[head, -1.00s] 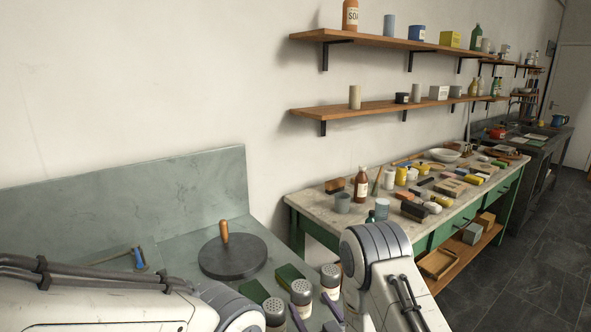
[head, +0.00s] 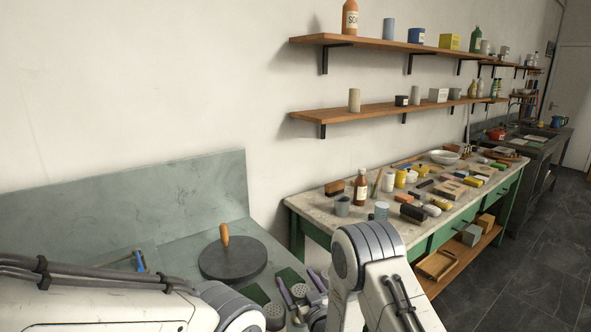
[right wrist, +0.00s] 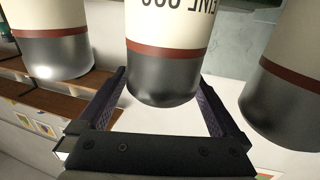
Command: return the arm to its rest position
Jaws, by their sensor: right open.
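My right gripper (head: 297,278) is open at the bottom of the head view, its two purple fingers either side of a perforated shaker top (head: 299,292). In the right wrist view a cream and dark grey can with a red-brown band (right wrist: 165,60) appears between the open fingers; I cannot tell whether they touch it. Similar cans show at the left (right wrist: 50,45) and right (right wrist: 290,90) of that view. My right arm crosses the lower middle of the head view. My left arm comes in at the lower left; its gripper is out of view.
A round dark slab (head: 232,262) with a wooden handle lies on the grey-green bench (head: 185,250), near another shaker top (head: 273,313). A cluttered worktable (head: 318,207) stands behind my right arm. Shelves (head: 370,112) line the wall above. Dark floor (head: 520,240) is clear at right.

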